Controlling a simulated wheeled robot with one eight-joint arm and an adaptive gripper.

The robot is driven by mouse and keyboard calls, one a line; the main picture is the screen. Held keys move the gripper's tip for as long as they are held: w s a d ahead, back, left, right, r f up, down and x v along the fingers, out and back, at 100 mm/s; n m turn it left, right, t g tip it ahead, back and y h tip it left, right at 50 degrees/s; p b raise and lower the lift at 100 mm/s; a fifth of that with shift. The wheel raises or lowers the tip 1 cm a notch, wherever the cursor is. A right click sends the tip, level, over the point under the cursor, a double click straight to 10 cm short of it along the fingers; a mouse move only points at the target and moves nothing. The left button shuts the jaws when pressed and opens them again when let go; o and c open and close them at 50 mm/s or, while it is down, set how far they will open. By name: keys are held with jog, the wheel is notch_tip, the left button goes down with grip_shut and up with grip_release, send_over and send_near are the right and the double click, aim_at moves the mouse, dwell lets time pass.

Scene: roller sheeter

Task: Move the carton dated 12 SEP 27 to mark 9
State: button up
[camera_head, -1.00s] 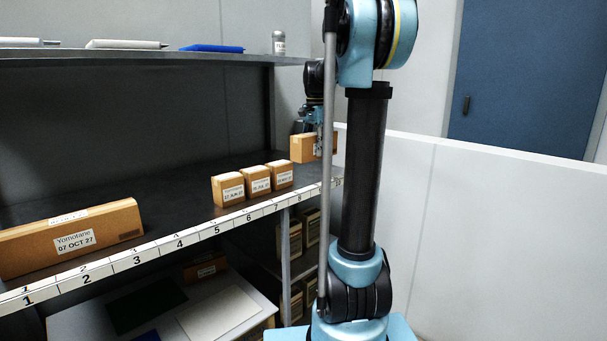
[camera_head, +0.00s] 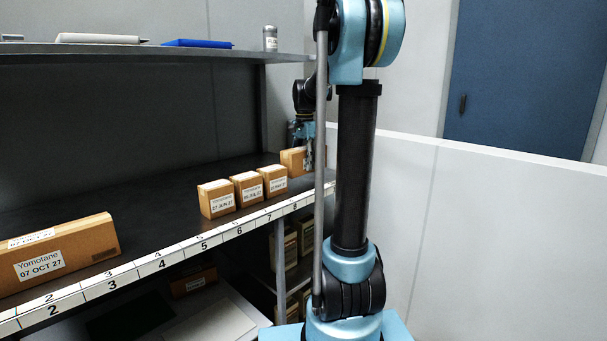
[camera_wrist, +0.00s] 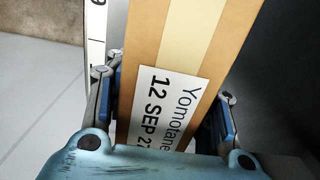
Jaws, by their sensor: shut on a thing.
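The carton dated 12 SEP 27 (camera_wrist: 205,45) fills the middle of the wrist view, its label facing the camera. My gripper (camera_wrist: 166,88) is shut on it, one finger on each side. In the head view the carton (camera_head: 293,160) is at the far right end of the middle shelf, right of the row of small cartons, and my gripper (camera_head: 307,156) is at its right part. I cannot tell whether it touches the shelf. The numbered strip (camera_wrist: 97,40) runs beside the carton's left side in the wrist view, with a 9 at the top edge.
Cartons dated 27 JUN 27 (camera_head: 217,199), JUL 27 (camera_head: 247,190) and another (camera_head: 273,180) stand in a row behind marks 5 to 7. A long carton dated 07 OCT 27 (camera_head: 55,255) lies at the left. An upper shelf (camera_head: 150,54) overhangs. A pale partition (camera_head: 450,220) stands at right.

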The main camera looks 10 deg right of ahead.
aim_at(305, 148)
jog(key=shift+s+d+f, duration=0.1)
jog(key=shift+f, duration=1.9)
jog(key=o, duration=1.3)
jog(key=shift+f, duration=0.1)
notch_tip(305, 148, up, 12)
jog(key=shift+r, duration=0.1)
jog(key=s+f+n, duration=0.3)
jog(key=s+f, duration=0.5)
jog(key=s, duration=0.3)
jog(key=s+f+n+t, duration=0.1)
jog(key=s+f+n, duration=0.3)
jog(key=s+f, duration=0.5)
jog(key=s+f+n+t, duration=0.1)
jog(key=s+f+n, duration=0.3)
jog(key=s+f, duration=0.5)
jog(key=s, duration=0.6)
